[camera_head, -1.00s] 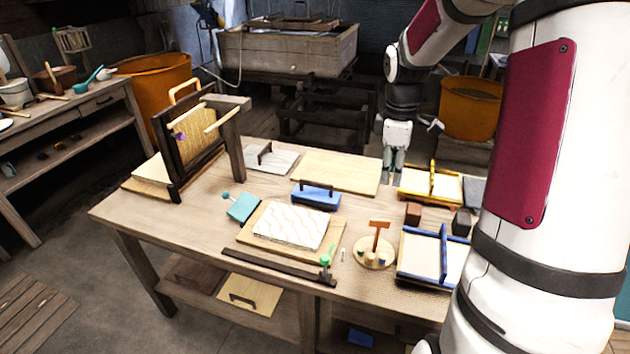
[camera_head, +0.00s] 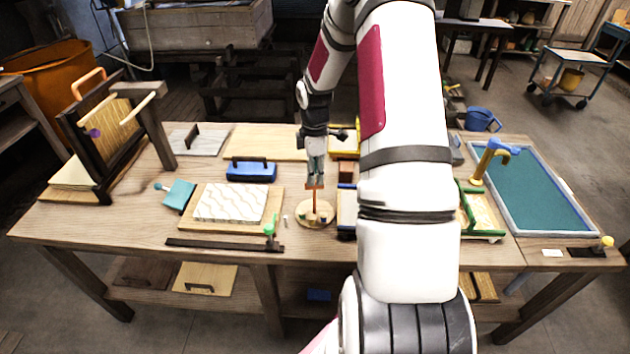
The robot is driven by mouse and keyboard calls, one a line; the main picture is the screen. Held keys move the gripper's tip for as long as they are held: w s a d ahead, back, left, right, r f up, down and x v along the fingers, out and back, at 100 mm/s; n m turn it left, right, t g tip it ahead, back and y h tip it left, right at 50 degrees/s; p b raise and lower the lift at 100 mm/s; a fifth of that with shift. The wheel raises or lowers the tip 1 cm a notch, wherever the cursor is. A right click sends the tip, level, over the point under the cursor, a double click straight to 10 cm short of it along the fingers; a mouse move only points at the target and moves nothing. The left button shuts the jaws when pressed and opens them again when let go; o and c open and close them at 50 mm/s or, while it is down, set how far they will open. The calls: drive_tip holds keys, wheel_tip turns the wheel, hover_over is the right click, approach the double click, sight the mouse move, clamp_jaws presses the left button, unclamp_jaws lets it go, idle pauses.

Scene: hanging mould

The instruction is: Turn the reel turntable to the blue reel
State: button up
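The reel turntable (camera_head: 301,215) is a round light-wood disc on the bench, right of the white patterned slab. An upright orange-brown T-handle (camera_head: 315,197) rises from its middle. Small dark, bluish reels sit on the disc; they are too small to tell which one is the blue reel. My gripper (camera_head: 316,182) points down directly above the turntable, with its fingertips at the handle's crossbar. Whether the fingers are closed on the crossbar or only touch it, I cannot tell.
The white slab (camera_head: 230,203) on its board and a green-knobbed dark bar (camera_head: 225,245) lie left of the turntable. A blue block (camera_head: 251,172) stands behind. A blue-edged tray (camera_head: 346,210) is close on the right, partly hidden by my arm.

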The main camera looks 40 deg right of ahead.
sight(315, 199)
drive_tip(key=shift+f, duration=1.85)
clamp_jaws()
